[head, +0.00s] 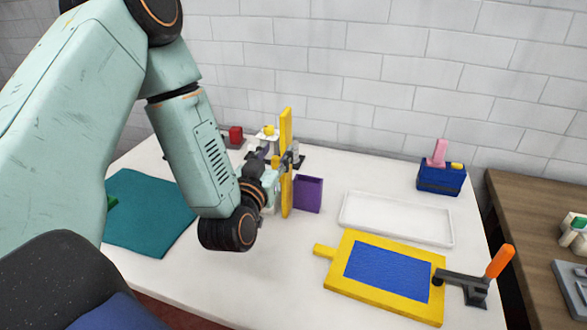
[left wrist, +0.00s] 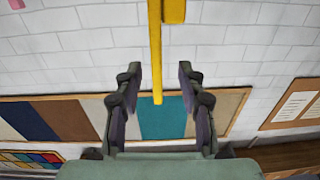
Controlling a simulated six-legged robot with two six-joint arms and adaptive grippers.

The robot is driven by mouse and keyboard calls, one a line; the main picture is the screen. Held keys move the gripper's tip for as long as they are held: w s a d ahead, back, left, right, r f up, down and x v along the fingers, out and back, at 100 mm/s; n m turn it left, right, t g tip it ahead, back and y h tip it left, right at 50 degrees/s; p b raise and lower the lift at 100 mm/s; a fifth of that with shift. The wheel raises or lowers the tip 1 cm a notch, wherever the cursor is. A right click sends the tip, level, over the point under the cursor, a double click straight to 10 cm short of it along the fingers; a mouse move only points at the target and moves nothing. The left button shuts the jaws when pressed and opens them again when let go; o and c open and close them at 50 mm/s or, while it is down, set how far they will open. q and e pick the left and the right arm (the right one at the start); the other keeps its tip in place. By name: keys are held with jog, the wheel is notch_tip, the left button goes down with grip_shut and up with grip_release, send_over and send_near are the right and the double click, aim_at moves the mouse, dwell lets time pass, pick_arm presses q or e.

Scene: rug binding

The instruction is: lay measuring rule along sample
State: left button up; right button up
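A long yellow rule (head: 286,190) stands upright beside the purple box. My left gripper (head: 283,163) is at the rule's middle. In the left wrist view the rule (left wrist: 156,60) shows between the two spread fingers of my left gripper (left wrist: 157,72), with a gap on each side, so it looks open around the rule. Whether anything supports the rule is hidden. The blue sample (head: 388,272) lies flat in a yellow frame (head: 341,284) at the front right of the white table. A dark clamp with an orange handle (head: 499,261) sits at the frame's right end. My right gripper is not in view.
The purple box (head: 308,194) is close right of the rule. An empty white tray (head: 396,219) lies behind the frame. A blue holder (head: 441,179) with a pink item stands at the back right. A teal cloth (head: 150,212) lies at the left. Small items crowd behind my gripper.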

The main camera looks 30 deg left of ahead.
aim_at(283, 147)
pick_arm(q)
jog(key=x, duration=0.6)
jog(key=shift+w+d+f, duration=0.1)
jog(key=shift+w+f, duration=0.2)
jog(key=shift+f, duration=0.05)
jog(key=shift+r, duration=0.1)
jog(key=shift+c, duration=0.5)
jog(key=shift+w, duration=0.1)
jog(key=c, duration=0.3)
grip_shut()
jog(key=shift+d, duration=0.1)
